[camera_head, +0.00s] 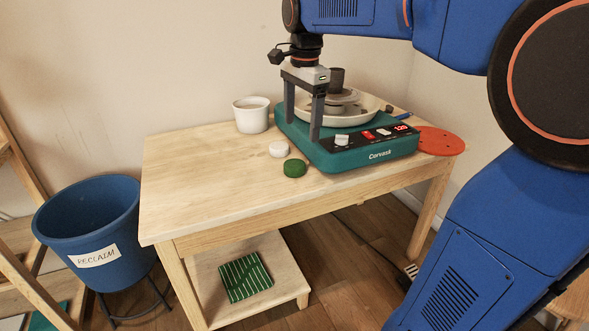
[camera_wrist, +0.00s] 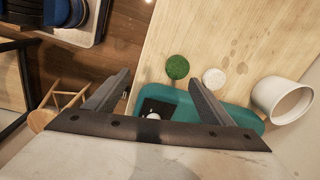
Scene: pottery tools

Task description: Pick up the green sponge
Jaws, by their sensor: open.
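The green sponge (camera_head: 295,168) is a small round puck lying on the wooden table, just in front of the teal pottery wheel's left corner. In the wrist view it (camera_wrist: 177,67) lies just beyond the fingertips, nearer the right finger. My gripper (camera_head: 302,128) points down with its two dark fingers spread apart and nothing between them. In the head view it is in front of the wheel's left side, above and slightly right of the sponge. It also shows open in the wrist view (camera_wrist: 159,77).
A similar white puck (camera_head: 278,149) lies close behind the sponge. A white pot (camera_head: 251,115) stands at the back. The teal wheel (camera_head: 370,158) carries a basin with grey pieces. A red disc (camera_head: 440,141) is at right. The table's left half is clear. A blue RECLAIM bin (camera_head: 90,235) stands left.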

